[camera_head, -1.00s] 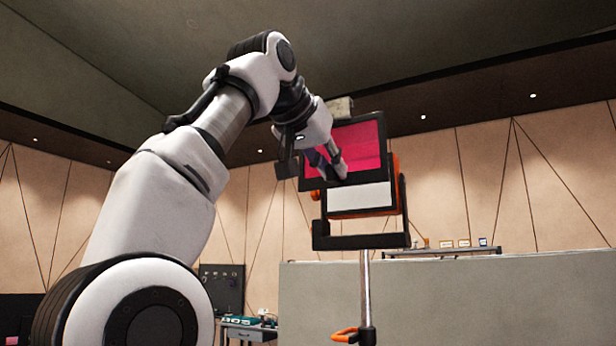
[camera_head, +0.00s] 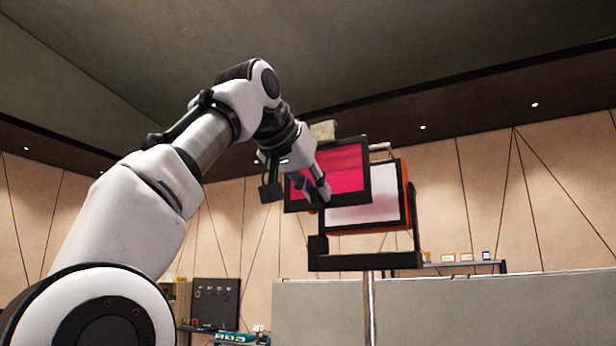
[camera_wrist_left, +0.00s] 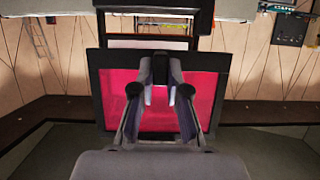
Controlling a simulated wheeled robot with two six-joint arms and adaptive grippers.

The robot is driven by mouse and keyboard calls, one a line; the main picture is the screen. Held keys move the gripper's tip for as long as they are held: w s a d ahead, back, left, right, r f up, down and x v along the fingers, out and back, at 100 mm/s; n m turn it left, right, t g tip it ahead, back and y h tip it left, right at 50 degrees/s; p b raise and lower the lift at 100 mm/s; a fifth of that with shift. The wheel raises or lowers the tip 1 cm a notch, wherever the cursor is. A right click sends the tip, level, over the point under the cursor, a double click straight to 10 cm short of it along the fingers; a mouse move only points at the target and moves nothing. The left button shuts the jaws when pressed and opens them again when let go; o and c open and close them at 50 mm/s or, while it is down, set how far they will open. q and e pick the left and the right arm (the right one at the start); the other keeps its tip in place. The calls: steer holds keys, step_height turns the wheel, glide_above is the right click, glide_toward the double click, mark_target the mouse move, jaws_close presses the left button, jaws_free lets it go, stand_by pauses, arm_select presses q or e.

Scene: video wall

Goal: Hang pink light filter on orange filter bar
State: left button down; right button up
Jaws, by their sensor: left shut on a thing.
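The pink light filter (camera_head: 350,168) is a pink pane in a black frame, with a pale block (camera_head: 323,131) at its top edge. It also shows in the left wrist view (camera_wrist_left: 208,92). My left gripper (camera_head: 316,190) is shut on the filter and holds it up in front of the light, covering the light's upper left. The light has a whitish face (camera_head: 370,213), a black front frame and an orange body (camera_head: 406,166). I cannot make out a separate orange filter bar; the filter hides part of that area. My right gripper is not in view.
A black bracket (camera_head: 365,262) on a metal pole (camera_head: 370,300) carries the light. A grey partition (camera_head: 480,305) stands behind, with a shelf beyond it. A dark panel (camera_head: 215,303) and a bench are at the lower left.

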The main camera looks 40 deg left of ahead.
arm_select(q)
steer(key=shift+w+r+p, duration=0.3)
steer(key=shift+w+p, duration=0.2)
steer(key=shift+w, duration=0.05)
steer(key=w+p, duration=0.2)
steer(key=w+a+p, duration=0.1)
steer(key=w+p, duration=0.3)
steer(key=w, duration=0.1)
steer(key=shift+w+a, duration=0.1)
steer(key=shift+a, duration=0.25)
steer(key=shift+w+a+f+p, duration=0.15)
steer(key=shift+w+f+p, duration=0.15)
steer(key=shift+w+f, duration=0.25)
steer(key=shift+w+a+f+p, duration=0.15)
steer(key=shift+w+f+p, duration=0.1)
steer(key=shift+w+f, duration=0.25)
steer(key=c, duration=1.1)
jaws_free()
steer(key=shift+r, duration=0.15)
